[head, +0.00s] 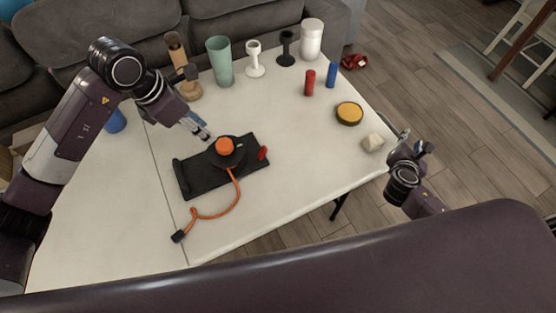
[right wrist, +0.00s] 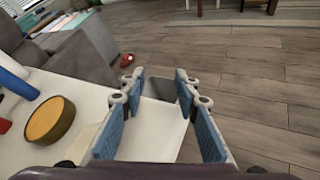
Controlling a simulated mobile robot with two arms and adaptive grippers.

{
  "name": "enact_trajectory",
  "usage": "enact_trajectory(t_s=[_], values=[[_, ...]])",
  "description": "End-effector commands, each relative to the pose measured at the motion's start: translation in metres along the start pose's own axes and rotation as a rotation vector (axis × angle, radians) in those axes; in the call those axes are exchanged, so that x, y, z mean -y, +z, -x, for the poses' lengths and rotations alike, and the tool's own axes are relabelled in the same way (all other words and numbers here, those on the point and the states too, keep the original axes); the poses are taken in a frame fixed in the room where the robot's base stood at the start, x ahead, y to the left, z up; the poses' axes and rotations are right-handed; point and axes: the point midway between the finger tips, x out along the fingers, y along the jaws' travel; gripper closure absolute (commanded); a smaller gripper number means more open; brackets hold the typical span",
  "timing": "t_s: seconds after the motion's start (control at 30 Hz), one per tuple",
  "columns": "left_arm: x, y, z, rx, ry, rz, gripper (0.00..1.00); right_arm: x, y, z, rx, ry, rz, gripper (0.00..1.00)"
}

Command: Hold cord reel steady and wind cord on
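The cord reel sits on the white table; it has a black base (head: 203,180), a dark drum with an orange top (head: 224,145) and a red knob (head: 263,153) at its right. An orange cord (head: 236,199) runs from the reel and lies in a loose curve, ending in a black plug (head: 178,236) near the front edge. My left gripper (head: 204,132) is just above and left of the drum; whether it touches is unclear, and its finger gap is hard to see. My right gripper (head: 417,148) is beyond the table's right corner. In the right wrist view (right wrist: 160,88) it is open and empty.
A pale lump (head: 373,143), a yellow-topped round tin (head: 349,113), a red cylinder (head: 310,83) and a blue cylinder (head: 331,75) stand at the right. Several cups and vases, including a green one (head: 219,62), line the back. The table (head: 290,190) is clear right of the reel.

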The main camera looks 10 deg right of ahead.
Motion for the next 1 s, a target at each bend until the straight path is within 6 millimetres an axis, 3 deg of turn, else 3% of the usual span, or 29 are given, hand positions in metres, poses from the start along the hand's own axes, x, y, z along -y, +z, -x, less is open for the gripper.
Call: enact_trajectory(t_s=[0.03,0.1,0.27,0.4,0.5,0.6,0.7,0.83,1.0], values=[[0.0,0.0,0.0,0.0,0.0,0.0,0.71,-0.033,-0.002,0.004,-0.013,0.066,-0.011,0.71],[0.0,0.0,0.0,0.0,0.0,0.0,0.71,-0.074,-0.006,0.013,-0.034,0.152,-0.021,0.71],[0.0,0.0,0.0,0.0,0.0,0.0,0.71,-0.164,-0.014,0.045,-0.081,0.354,-0.032,0.71],[0.0,0.0,0.0,0.0,0.0,0.0,0.71,-0.235,-0.025,0.089,-0.127,0.541,-0.013,0.71],[0.0,0.0,0.0,0.0,0.0,0.0,0.71,-0.274,-0.043,0.13,-0.167,0.677,0.03,0.71],[0.0,0.0,0.0,0.0,0.0,0.0,0.71,-0.294,-0.075,0.176,-0.218,0.803,0.11,0.71],[0.0,0.0,0.0,0.0,0.0,0.0,0.71,-0.29,-0.112,0.216,-0.267,0.891,0.206,0.71],[0.0,0.0,0.0,0.0,0.0,0.0,0.71,-0.272,-0.151,0.251,-0.315,0.957,0.308,0.71],[0.0,0.0,0.0,0.0,0.0,0.0,0.71,-0.256,-0.177,0.277,-0.348,1.001,0.38,0.71]])
